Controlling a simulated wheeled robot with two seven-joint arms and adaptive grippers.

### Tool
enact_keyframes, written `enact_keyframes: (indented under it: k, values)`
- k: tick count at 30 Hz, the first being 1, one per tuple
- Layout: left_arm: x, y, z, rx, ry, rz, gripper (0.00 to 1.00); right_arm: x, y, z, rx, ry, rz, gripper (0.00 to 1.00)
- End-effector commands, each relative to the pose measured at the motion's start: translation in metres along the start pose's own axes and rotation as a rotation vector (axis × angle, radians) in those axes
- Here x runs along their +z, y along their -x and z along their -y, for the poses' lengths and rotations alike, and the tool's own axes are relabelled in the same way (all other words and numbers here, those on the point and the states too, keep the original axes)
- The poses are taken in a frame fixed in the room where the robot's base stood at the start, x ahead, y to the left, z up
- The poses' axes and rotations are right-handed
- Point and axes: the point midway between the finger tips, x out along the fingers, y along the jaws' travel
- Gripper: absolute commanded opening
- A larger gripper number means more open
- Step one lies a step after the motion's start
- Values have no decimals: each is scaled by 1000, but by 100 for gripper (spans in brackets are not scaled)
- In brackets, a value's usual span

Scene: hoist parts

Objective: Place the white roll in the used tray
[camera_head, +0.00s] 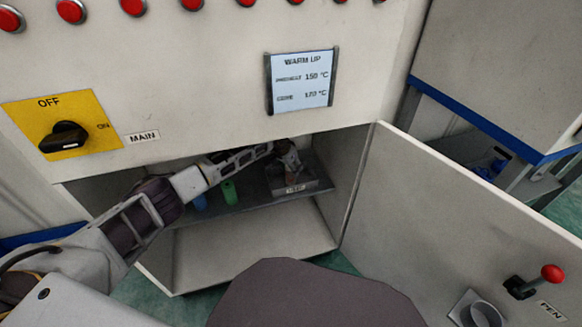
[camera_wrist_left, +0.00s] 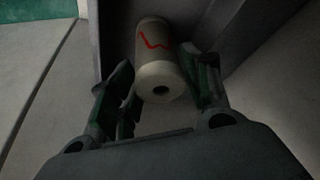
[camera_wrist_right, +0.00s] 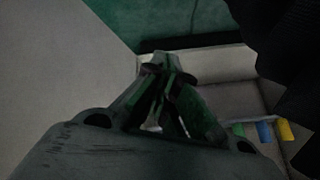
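The white roll (camera_wrist_left: 158,70) shows in the left wrist view, pale with a red mark on its side and a dark hole in its near end. My left gripper (camera_wrist_left: 165,80) is open, with its fingers on either side of the roll; a gap shows on the left side, and contact on the right is unclear. In the head view my left gripper (camera_head: 288,160) reaches inside the cabinet, over a grey labelled tray (camera_head: 306,187); the label is too small to read surely. The roll is not clear there. My right gripper (camera_wrist_right: 163,80) is shut and empty.
A yellow roll (camera_wrist_right: 285,130) also shows in the right wrist view. The cabinet door (camera_head: 440,215) stands open on the right.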

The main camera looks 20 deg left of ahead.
Motion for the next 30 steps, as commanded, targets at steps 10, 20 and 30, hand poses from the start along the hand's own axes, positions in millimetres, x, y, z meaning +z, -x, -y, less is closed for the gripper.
enact_keyframes:
  k: [10, 20, 30]
  values:
    - [0, 0, 0, 0, 0, 0, 63, 0, 0, 0, 1, 0, 0, 0]
    - [-1, 11, 0, 0, -1, 1, 63, 0, 4, 0, 4, 3, 12, 0]
    - [8, 36, 0, 1, 1, 3, 63, -21, 33, 3, 27, 33, 55, 0]
